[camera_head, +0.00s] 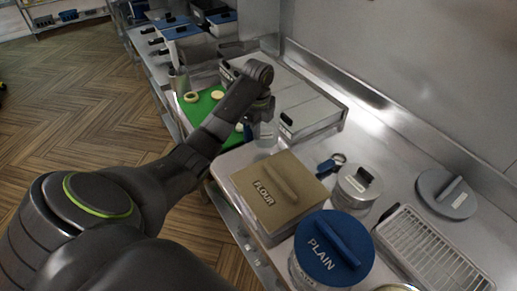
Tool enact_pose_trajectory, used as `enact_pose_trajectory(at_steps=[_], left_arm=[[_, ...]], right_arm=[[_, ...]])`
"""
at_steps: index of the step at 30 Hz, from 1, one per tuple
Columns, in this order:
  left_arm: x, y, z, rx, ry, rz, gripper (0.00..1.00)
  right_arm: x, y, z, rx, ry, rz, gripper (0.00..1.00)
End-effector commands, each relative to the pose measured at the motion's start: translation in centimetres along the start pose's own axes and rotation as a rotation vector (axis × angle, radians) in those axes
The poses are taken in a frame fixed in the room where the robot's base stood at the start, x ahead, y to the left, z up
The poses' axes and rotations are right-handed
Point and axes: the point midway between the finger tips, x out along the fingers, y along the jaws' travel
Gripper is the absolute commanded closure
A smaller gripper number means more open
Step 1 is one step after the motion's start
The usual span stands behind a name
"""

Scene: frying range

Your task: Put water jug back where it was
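My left arm reaches from the lower left across the counter. My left gripper (262,115) points down over the work surface, beside the green board. A small clear vessel (266,139), which looks like the water jug, stands just below the gripper, behind the flour box. The gripper and wrist cover its upper part, so I cannot tell whether the fingers hold it or are apart from it. My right gripper is out of view.
The flour box (254,190) with a tan lid and the blue-lidded PLAIN container (331,248) stand in front. A metal-lidded jar (357,184), a wire rack (432,252) and a grey round lid (446,194) lie right. The green board (200,107) and metal bins (312,117) are behind.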

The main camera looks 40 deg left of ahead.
Motion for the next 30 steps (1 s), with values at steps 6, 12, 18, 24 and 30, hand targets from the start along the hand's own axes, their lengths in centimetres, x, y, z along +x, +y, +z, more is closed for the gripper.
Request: enact_pose_trajectory(at_steps=[6, 12, 18, 24, 30], left_arm=[[1.5, 0.0, 0.0, 0.000, 0.000, -0.002, 1.00], [4.1, 0.0, -0.1, 0.001, 0.002, 0.002, 1.00], [5.2, -0.1, 0.0, 0.001, -0.001, -0.003, 1.00], [5.3, 0.0, 0.0, 0.001, -0.001, -0.002, 1.00], [5.6, 0.0, 0.0, 0.000, 0.000, 0.000, 0.81]], right_arm=[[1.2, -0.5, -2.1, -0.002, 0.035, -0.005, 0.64], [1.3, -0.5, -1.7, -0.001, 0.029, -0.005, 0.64], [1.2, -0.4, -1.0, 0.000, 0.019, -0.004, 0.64], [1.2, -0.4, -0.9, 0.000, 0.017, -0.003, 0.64], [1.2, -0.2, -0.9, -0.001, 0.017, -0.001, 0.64]])
